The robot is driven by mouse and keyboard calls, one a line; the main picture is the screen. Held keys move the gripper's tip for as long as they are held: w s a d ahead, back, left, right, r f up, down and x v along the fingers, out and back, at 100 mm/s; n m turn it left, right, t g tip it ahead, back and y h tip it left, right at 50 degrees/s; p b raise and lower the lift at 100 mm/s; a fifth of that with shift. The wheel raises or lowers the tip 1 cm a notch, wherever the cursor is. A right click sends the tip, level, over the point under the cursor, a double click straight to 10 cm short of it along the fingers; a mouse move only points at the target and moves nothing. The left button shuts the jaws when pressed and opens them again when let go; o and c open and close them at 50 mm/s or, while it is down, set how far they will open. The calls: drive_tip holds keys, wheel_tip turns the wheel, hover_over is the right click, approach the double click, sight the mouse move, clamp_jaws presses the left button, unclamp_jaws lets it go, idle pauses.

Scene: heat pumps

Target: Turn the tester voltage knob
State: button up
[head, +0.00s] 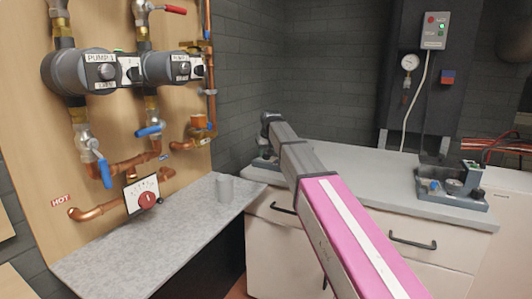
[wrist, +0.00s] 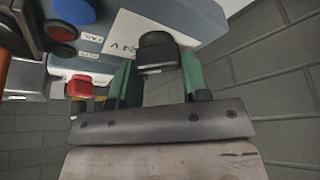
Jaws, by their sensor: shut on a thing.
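The tester (wrist: 175,22) is a grey-blue housing with a pale panel, seen tilted in the wrist view. A black knob (wrist: 158,48) stands on it, close to a "V" marking. My gripper (wrist: 160,68) has green fingers on either side of this knob and is shut on it. The fingertips' contact faces are partly hidden. In the head view, my arm reaches to the back corner of the counter, over a tester (head: 262,162) that is mostly hidden behind the arm. My gripper's fingers cannot be made out there.
A red knob (wrist: 79,86) and blue, red and green buttons sit beside the held knob. A second tester (head: 455,187) stands at the counter's right. The middle of the white counter (head: 365,180) is clear.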

drive_tip(key=o, duration=0.9)
drive_tip(key=v, duration=1)
drive_tip(key=shift+s+r, duration=0.2)
drive_tip(key=shift+r, duration=0.1)
